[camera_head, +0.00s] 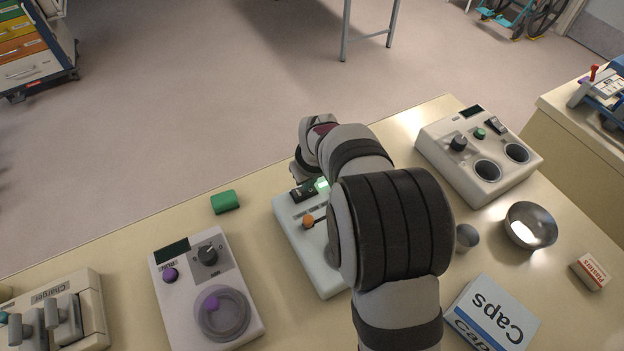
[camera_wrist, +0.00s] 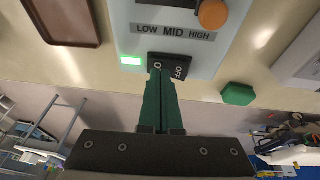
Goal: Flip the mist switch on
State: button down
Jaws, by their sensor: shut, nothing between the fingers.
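The pale mist unit (camera_head: 318,262) stands on the table in the middle of the head view, partly covered by my arm. Its black rocker switch (camera_head: 303,190) is at the far end, beside a brightly lit green lamp (camera_head: 322,185). An orange slider knob (camera_wrist: 212,13) is by the LOW MID HIGH label. My gripper (camera_wrist: 159,74) has its green fingers together, their tips at the switch's left part. I cannot tell whether they touch or how the rocker is tilted.
A green block (camera_head: 225,202) lies left of the unit. A grey device with a purple knob (camera_head: 205,290) is at left, a two-cup device (camera_head: 480,157) at right. A metal bowl (camera_head: 530,225) and Caps box (camera_head: 490,315) stand right of my arm.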

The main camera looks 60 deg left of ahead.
jog(key=shift+s+r, duration=0.1)
jog(key=shift+s, duration=0.1)
jog(key=shift+r, duration=0.2)
jog(key=w+d+r, duration=0.1)
jog(key=r, duration=0.5)
jog(key=w+d+r, duration=0.2)
jog(key=r, duration=0.4)
jog(key=shift+r, duration=0.4)
